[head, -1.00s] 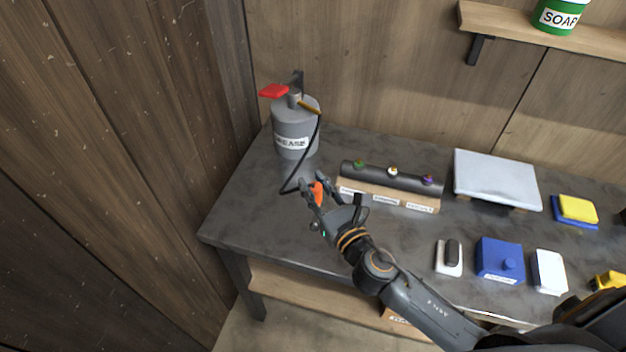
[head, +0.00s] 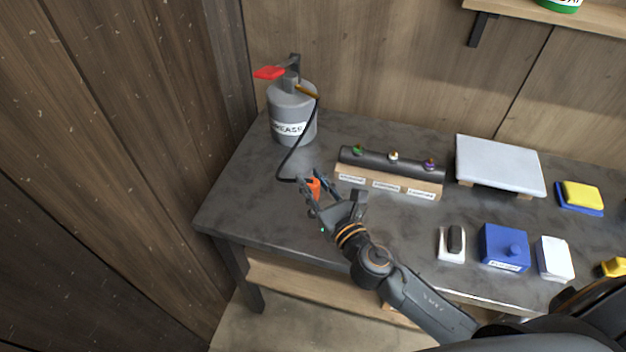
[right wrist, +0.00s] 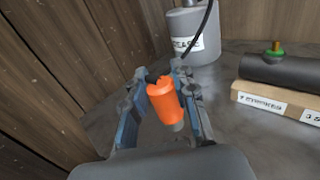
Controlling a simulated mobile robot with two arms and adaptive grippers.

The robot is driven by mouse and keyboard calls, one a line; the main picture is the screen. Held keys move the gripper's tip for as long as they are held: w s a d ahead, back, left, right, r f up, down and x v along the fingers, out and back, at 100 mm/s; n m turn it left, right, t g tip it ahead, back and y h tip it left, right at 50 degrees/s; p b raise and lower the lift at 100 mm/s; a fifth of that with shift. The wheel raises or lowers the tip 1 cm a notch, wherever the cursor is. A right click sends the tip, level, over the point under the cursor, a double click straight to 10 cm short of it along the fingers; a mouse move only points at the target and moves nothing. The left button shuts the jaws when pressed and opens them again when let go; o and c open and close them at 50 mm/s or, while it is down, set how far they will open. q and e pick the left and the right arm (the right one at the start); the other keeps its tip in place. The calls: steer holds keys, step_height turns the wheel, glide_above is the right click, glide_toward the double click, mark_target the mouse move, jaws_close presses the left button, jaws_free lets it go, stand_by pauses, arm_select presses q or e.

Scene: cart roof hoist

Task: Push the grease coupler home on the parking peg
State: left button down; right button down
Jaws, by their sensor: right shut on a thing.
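The orange grease coupler (head: 313,188) is at the end of a black hose (head: 297,151) from the grey grease pump (head: 292,112). My right gripper (head: 314,184) is shut on the coupler above the left part of the bench. In the right wrist view the coupler (right wrist: 164,102) sits between the two fingers, tilted, with a small grey metal end at its lower side. I cannot make out the parking peg in either view. My left gripper is not in view.
A dark pipe with coloured fittings (head: 394,164) lies on a labelled wooden block right of the gripper. A grey-white slab (head: 498,164), a blue box (head: 503,247) and sponges (head: 581,196) stand further right. The bench's front left is clear.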

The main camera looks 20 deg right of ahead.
steer(key=shift+f+b, duration=0.6)
steer(key=shift+f, duration=0.5)
steer(key=shift+r+p, duration=0.1)
steer(key=shift+p, duration=0.2)
stand_by(0.7)
steer(key=shift+f+b, duration=1.4)
steer(key=shift+f, duration=0.15)
steer(key=c, duration=1)
jaws_free()
steer(key=shift+s, duration=0.1)
steer(key=s, duration=0.4)
steer(key=s+d, duration=0.1)
steer(key=s, duration=0.2)
steer(key=s+d, duration=0.1)
steer(key=s, duration=0.3)
steer(key=shift+s+d, duration=0.15)
steer(key=shift+s, duration=0.2)
